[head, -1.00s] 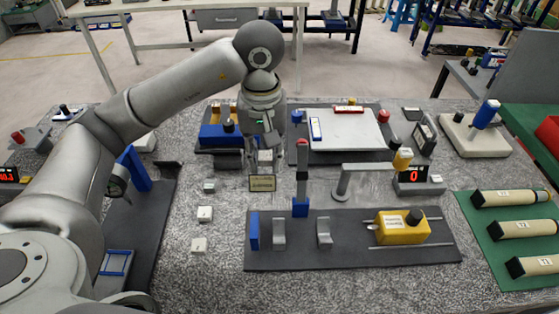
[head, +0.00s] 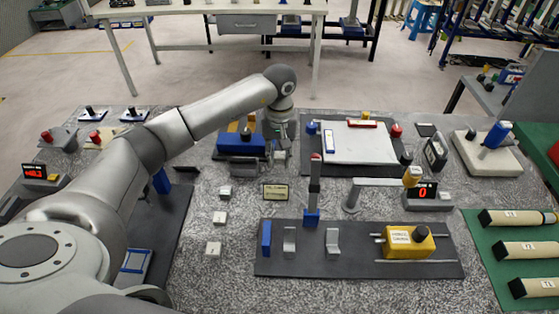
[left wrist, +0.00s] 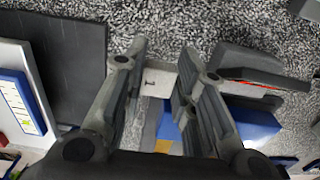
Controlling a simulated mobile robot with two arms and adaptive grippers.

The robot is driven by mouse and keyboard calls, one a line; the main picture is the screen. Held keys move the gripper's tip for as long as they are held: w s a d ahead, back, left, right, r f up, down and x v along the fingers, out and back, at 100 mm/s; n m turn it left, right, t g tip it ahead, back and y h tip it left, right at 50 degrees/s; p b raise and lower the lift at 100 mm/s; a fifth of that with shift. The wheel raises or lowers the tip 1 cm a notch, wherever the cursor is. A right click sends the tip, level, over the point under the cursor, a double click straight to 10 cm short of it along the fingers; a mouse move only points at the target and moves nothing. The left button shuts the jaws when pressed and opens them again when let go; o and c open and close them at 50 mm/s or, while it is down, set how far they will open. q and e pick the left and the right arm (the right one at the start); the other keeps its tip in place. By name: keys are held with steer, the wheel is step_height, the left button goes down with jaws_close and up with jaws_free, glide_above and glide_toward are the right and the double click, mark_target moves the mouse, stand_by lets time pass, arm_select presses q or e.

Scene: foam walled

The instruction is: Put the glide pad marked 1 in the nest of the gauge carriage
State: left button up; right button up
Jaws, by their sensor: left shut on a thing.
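My left gripper (head: 278,158) is at the back of the table, to the right of a blue block. In the left wrist view the left gripper (left wrist: 155,95) is shut on a pale pad marked 1 (left wrist: 158,82), which sits between its two fingers. In the head view this pad cannot be made out. The gauge carriage appears to be the yellow block (head: 408,241) with a dark knob and a white label, on rails on the dark front mat (head: 345,268); the label is too small to read. A nest cannot be clearly made out. My right gripper is out of view.
A blue block (head: 240,145) stands beside the gripper.

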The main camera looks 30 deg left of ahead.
mark_target(280, 157)
arm_select(q)
step_height(280, 157, down, 3)
steer(key=shift+p, duration=0.8)
steer(key=shift+f, duration=0.1)
steer(key=shift+f+b, duration=0.15)
steer(key=shift+b, duration=0.15)
steer(key=o, duration=0.9)
steer(key=shift+c, duration=0.2)
steer(key=shift+r, duration=0.2)
